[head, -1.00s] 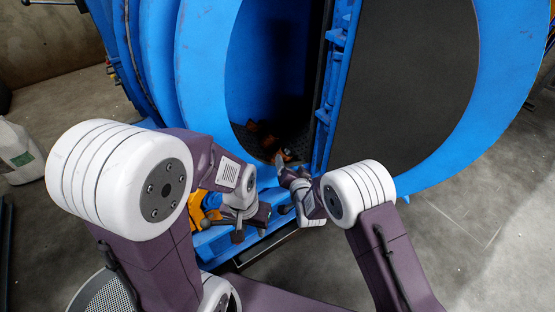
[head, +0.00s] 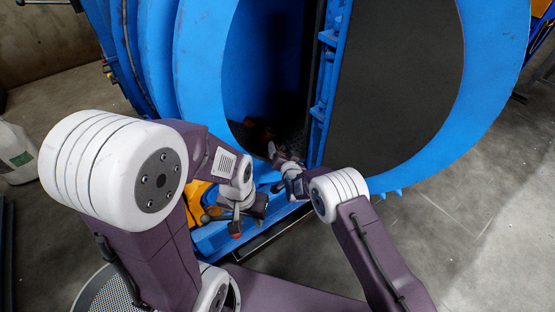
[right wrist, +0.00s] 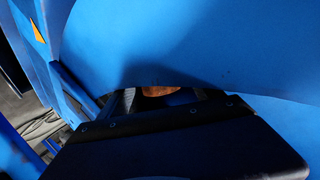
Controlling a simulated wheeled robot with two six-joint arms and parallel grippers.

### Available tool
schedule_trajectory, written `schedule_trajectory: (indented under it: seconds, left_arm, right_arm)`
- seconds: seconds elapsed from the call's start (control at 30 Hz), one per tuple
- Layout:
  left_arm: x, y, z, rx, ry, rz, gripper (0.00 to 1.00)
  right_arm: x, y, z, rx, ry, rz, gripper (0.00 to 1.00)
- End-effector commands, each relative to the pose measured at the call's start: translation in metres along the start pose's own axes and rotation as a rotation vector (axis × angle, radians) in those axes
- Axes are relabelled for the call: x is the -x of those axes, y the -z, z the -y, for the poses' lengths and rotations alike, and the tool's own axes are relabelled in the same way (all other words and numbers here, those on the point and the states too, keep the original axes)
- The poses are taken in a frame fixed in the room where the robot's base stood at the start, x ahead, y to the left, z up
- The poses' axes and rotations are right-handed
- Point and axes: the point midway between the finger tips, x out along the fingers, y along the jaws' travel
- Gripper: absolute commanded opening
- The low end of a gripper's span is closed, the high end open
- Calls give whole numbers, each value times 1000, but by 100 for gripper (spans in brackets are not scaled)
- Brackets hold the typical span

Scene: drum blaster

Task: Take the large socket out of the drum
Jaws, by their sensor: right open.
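The blue drum (head: 205,60) stands in front of me with its round opening facing me. Rusty brown pieces lie in the shadow at the bottom of the opening; I cannot tell which is the large socket. One rusty brown piece (right wrist: 158,91) shows in the right wrist view, in a gap below the blue rim. My right gripper (head: 271,149) is open and reaches in at the lower opening, close to the dark pieces. My left gripper (head: 237,227) hangs lower, outside the drum, above the blue frame; its jaws are too small to read.
The drum's open door (head: 395,85), dark inside with a blue rim, stands to the right. A blue hinge post (head: 325,95) stands right beside the right gripper's path. A yellow part (head: 196,203) sits on the blue frame below. Concrete floor is free at the lower right.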

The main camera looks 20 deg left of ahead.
Motion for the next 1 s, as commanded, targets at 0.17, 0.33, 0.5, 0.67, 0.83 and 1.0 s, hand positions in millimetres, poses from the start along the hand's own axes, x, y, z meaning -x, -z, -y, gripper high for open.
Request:
schedule_trajectory:
  seconds: [0.17,0.33,0.5,0.67,0.83,1.0]
  left_arm:
    - [-4,0,0,0,0,-1,36]
    - [-3,0,0,0,0,-1,36]
    - [-3,0,0,0,0,-1,36]
    - [-3,0,0,0,0,-1,36]
    - [-3,0,0,0,0,-1,36]
    - [1,0,0,0,0,-1,36]
  right_arm:
    - [-8,1,0,-1,0,0,75]
    - [-7,2,1,-1,0,0,64]
    - [-7,1,0,-1,-1,0,17]
    - [-7,5,3,-2,4,-8,0]
    - [-7,5,3,-2,4,-8,0]
    - [-5,12,7,-2,4,-8,0]
